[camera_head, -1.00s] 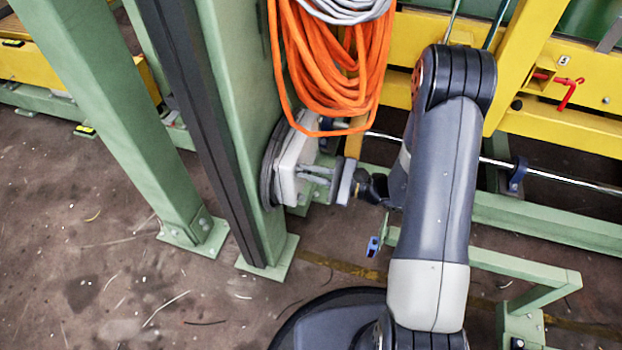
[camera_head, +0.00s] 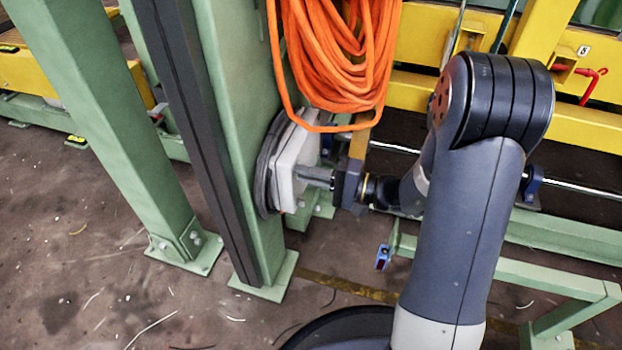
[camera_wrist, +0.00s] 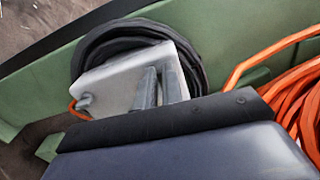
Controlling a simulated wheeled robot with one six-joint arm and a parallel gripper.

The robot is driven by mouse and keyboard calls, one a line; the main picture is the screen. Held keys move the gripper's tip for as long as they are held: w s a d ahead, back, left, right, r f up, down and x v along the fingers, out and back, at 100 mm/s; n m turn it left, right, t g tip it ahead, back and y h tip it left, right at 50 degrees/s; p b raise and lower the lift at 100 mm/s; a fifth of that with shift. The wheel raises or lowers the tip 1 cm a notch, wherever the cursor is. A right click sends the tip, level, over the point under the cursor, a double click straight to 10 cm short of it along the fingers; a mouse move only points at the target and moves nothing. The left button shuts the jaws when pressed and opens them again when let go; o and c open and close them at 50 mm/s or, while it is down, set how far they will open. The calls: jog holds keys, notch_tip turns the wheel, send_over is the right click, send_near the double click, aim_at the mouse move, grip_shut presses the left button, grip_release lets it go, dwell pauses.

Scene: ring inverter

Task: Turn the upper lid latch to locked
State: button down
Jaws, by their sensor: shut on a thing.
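A pale grey-white box (camera_head: 290,170) with a black cable coiled behind it is mounted on the green post. The box also shows in the wrist view (camera_wrist: 125,82), with a round grey fitting (camera_wrist: 85,101) at its lower left corner. My gripper (camera_head: 308,174) reaches the box's right face from the right. In the wrist view my gripper's two grey fingers (camera_wrist: 158,88) stand close together against the box face. They are shut on a small part there, taken to be the upper lid latch, which the fingers hide. Its angle cannot be read.
An orange cable bundle (camera_head: 340,50) hangs just above and right of the box, close to my gripper; it also shows in the wrist view (camera_wrist: 295,95). Green posts (camera_head: 110,130) stand at left. Yellow beams (camera_head: 580,125) run behind my arm.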

jog(key=shift+f+n, duration=0.1)
jog(key=shift+n, duration=0.3)
jog(key=c, duration=1.5)
grip_release()
jog(key=shift+c, duration=0.2)
jog(key=p+v, duration=0.2)
jog(key=v, duration=0.8)
jog(key=shift+s+d+p, duration=0.2)
jog(key=shift+d+p, duration=0.15)
jog(key=b+x, duration=0.2)
jog(key=x, duration=0.9)
jog(key=shift+b, duration=0.4)
